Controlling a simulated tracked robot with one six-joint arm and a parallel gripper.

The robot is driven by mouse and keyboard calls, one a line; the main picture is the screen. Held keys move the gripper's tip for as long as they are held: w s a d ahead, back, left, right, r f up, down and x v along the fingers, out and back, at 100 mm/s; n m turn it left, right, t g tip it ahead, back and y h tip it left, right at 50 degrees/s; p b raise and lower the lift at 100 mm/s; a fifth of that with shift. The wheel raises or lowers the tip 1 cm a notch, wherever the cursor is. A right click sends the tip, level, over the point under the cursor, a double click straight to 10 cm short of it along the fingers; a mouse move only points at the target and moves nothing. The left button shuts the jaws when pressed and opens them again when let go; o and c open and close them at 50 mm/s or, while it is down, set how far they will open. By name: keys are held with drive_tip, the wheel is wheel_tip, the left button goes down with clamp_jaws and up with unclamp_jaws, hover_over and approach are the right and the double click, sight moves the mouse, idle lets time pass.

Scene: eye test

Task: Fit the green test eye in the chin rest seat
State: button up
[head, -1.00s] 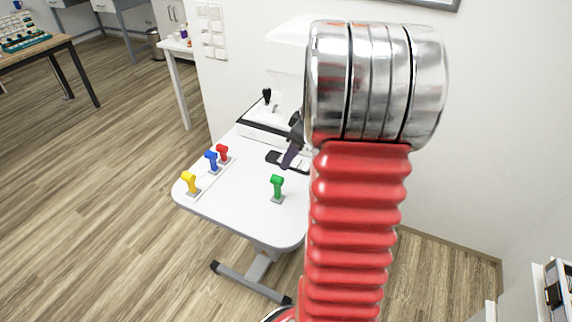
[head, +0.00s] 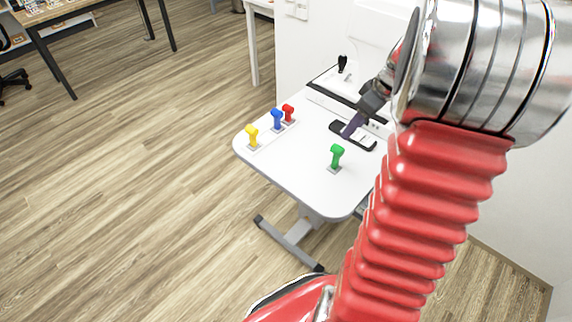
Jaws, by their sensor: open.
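The green test eye (head: 337,155) stands upright on a small grey base on the front right part of the white table. My gripper (head: 351,127) is behind it in the picture, pointing down, apart from it and holding nothing that I can see. The finger gap is too small to make out. I cannot tell whether this plate is the chin rest seat. My red arm hides the table's right side and part of the white instrument behind.
Yellow (head: 252,134), blue (head: 277,119) and red (head: 289,112) test eyes stand in a row at the table's left. A white instrument with a black joystick (head: 342,63) stands at the back. The white table (head: 300,170) is clear between the row and the green eye.

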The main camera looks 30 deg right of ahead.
drive_tip(key=s+a+r+m+h, duration=0.1)
drive_tip(key=a+r, duration=0.3)
drive_tip(key=a, duration=0.6)
drive_tip(key=s+a+r, duration=0.1)
drive_tip(key=a+r, duration=0.3)
drive_tip(key=a, duration=0.6)
drive_tip(key=s+a+r+m+t, duration=0.1)
drive_tip(key=s+a+r+m, duration=0.1)
drive_tip(key=s+a, duration=0.8)
drive_tip(key=a, duration=0.2)
drive_tip(key=shift+s+a+m+t, duration=0.3)
drive_tip(key=shift+s+m+t, duration=0.05)
drive_tip(key=shift+m+t, duration=0.05)
drive_tip(key=shift+c, duration=0.6)
drive_tip(key=shift+c, duration=1.2)
